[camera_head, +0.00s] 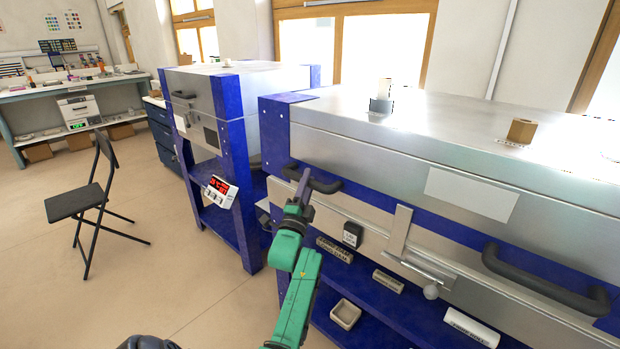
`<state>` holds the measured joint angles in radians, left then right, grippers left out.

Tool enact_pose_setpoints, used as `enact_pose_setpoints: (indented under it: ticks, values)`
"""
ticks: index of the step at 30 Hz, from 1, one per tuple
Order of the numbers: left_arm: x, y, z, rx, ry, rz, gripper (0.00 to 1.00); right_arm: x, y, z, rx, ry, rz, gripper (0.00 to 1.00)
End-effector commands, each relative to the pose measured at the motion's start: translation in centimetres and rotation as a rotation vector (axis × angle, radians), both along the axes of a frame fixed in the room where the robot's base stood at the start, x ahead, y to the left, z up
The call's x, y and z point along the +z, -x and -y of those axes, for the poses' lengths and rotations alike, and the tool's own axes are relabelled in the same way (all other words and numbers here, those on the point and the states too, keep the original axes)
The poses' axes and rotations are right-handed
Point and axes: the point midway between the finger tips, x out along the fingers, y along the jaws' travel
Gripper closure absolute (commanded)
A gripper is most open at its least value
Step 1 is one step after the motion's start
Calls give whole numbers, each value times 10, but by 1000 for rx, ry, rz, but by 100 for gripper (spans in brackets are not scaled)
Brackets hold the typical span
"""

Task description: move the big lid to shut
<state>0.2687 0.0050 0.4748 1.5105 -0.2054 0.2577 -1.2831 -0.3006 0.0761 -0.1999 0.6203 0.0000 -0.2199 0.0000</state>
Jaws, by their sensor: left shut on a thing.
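The big lid (400,155) is the wide silver top of the near kiln. It has a blue corner at its left end and a blank pale plate on its front. It looks level and low over the kiln body (350,212); I cannot tell whether a thin gap is left. Two black bar handles sit along its front, a left handle (325,186) and a right handle (545,284). My left gripper (304,180) is at the left handle and shut on it, hiding part of it.
A second blue and silver kiln (205,105) stands behind to the left, with a red-lit controller (221,191). A black folding chair (85,200) stands on open floor. A latch with a round knob (431,291) sticks out from the near kiln's front.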

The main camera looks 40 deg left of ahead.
Motion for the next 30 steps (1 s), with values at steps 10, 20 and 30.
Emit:
enact_pose_setpoints:
  ticks: [10, 20, 30]
  values:
    - [-38, 1, 1, -1, 4, -11, 100, -24, -1, 0, 0, 0, 1, 50]
    - [-39, 1, 1, -1, 8, -14, 38, -24, -1, 3, 2, 4, 1, 50]
    - [-34, 1, 0, 0, 2, -5, 38, -23, -1, 4, 2, 5, 1, 50]
